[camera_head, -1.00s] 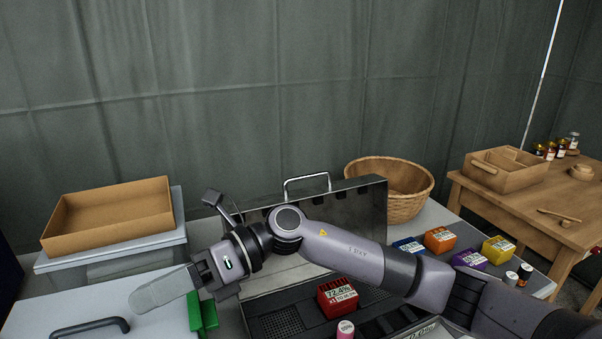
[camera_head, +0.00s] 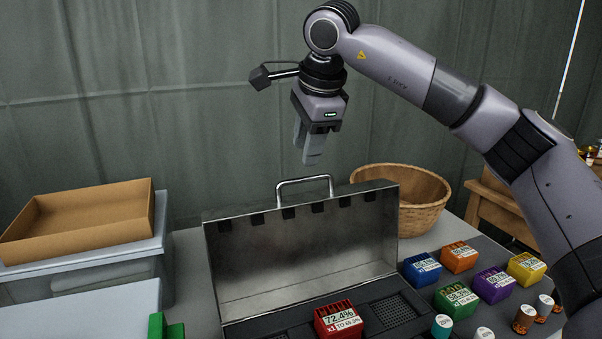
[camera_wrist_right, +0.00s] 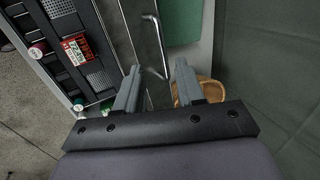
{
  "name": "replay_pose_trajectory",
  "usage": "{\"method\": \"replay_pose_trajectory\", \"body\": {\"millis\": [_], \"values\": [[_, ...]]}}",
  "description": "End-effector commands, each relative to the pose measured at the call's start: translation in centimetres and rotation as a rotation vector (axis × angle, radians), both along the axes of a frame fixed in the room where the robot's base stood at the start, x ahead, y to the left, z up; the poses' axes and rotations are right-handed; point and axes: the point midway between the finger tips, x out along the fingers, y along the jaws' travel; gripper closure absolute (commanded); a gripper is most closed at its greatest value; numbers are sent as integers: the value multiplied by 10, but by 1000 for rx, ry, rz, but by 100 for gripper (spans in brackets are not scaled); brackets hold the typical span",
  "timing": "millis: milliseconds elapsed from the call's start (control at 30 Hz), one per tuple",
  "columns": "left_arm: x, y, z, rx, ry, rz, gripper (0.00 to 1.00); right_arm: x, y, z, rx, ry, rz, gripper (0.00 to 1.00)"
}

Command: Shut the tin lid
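The tin is a grey metal case whose lid (camera_head: 310,250) stands raised, its inside facing me. A bent metal handle (camera_head: 303,181) rises from the lid's top edge; the handle also shows in the right wrist view (camera_wrist_right: 158,40). The tin's dark tray (camera_head: 275,325) holds a red box (camera_head: 338,320) marked 72.4%. My right gripper (camera_head: 309,160) points down above the lid, a little above the handle and apart from it. In the right wrist view its two fingers (camera_wrist_right: 158,80) are spread with nothing between them. My left gripper is not in view.
A wicker basket (camera_head: 420,217) stands behind the lid at the right. Coloured boxes, such as a blue one (camera_head: 421,269), and several small rolls stand right of the tin. At the left are a cardboard tray (camera_head: 75,222) on a plastic bin and a green object (camera_head: 165,328).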

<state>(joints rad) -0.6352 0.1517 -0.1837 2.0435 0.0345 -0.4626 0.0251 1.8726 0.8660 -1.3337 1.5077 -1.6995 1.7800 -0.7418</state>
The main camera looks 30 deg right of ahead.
Motion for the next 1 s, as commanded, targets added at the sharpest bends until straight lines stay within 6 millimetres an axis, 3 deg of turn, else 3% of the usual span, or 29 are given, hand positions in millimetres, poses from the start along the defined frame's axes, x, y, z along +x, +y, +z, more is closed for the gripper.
{"method": "replay_pose_trajectory", "body": {"millis": [133, 533, 900, 933, 1000], "values": [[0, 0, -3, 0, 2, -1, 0, 1, -7, -4, -18, -2, -14, 62], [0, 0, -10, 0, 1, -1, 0, 23, -12, -55, -15, -3, -11, 62], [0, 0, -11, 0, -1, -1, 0, 26, -12, -62, -14, -4, -11, 62], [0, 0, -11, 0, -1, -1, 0, 26, -12, -62, -14, -4, -11, 68], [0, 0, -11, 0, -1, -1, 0, 26, -12, -62, -14, -4, -11, 91]]}}
